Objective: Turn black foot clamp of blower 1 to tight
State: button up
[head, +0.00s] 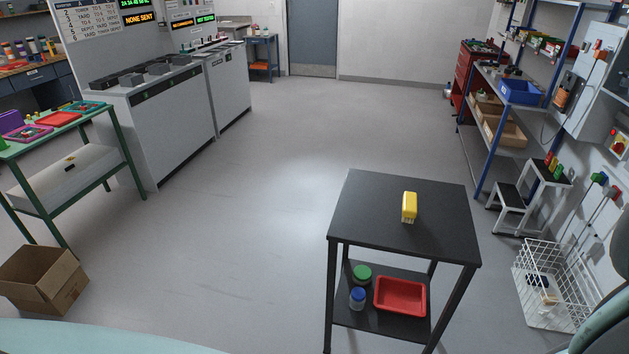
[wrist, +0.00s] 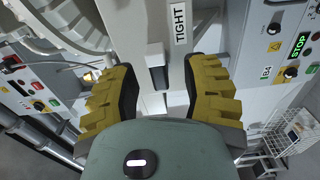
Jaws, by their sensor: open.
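In the wrist view, a short dark block, which looks like the black foot clamp (wrist: 159,79), sits on a pale upright panel. A white label reading TIGHT (wrist: 180,25) is above it and to its right. My gripper (wrist: 161,72) has its two yellow, black-padded fingers spread wide, one on each side of the dark block. Gaps show between the block and both fingers, and nothing is held. The lower part of the panel is hidden behind my gripper's body. The head view shows neither the clamp nor my gripper.
In the wrist view, a control panel (wrist: 289,72) with a STOP display stands at the right and a ribbed hose (wrist: 62,28) at the upper left. In the head view, a black table (head: 375,215) holds a yellow object (head: 409,207); open floor (head: 270,190) lies left of it.

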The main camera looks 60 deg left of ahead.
jog(key=shift+v, duration=2.85)
